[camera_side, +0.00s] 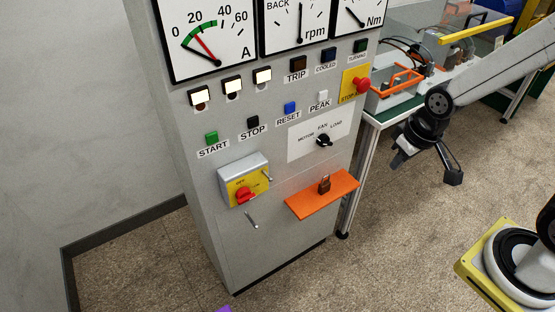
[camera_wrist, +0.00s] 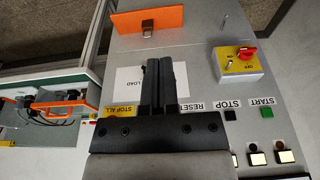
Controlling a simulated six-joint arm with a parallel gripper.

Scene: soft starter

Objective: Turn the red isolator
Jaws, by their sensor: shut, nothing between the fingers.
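The red isolator (camera_side: 245,195) is a red rotary handle on a yellow plate, on a grey box low on the left of the cabinet front. It also shows upside down in the wrist view (camera_wrist: 247,53), at the upper right. My gripper (camera_side: 405,152) hangs in the air to the right of the cabinet, well apart from the isolator. In the wrist view my gripper (camera_wrist: 162,62) has its two black fingers together with nothing between them. The fingers cover part of the white selector label there.
An orange shelf (camera_side: 322,195) with a padlock (camera_side: 324,184) juts out right of the isolator. A red stop button (camera_side: 362,86) projects at the cabinet's right edge. A bench (camera_side: 372,118) with equipment stands behind my arm.

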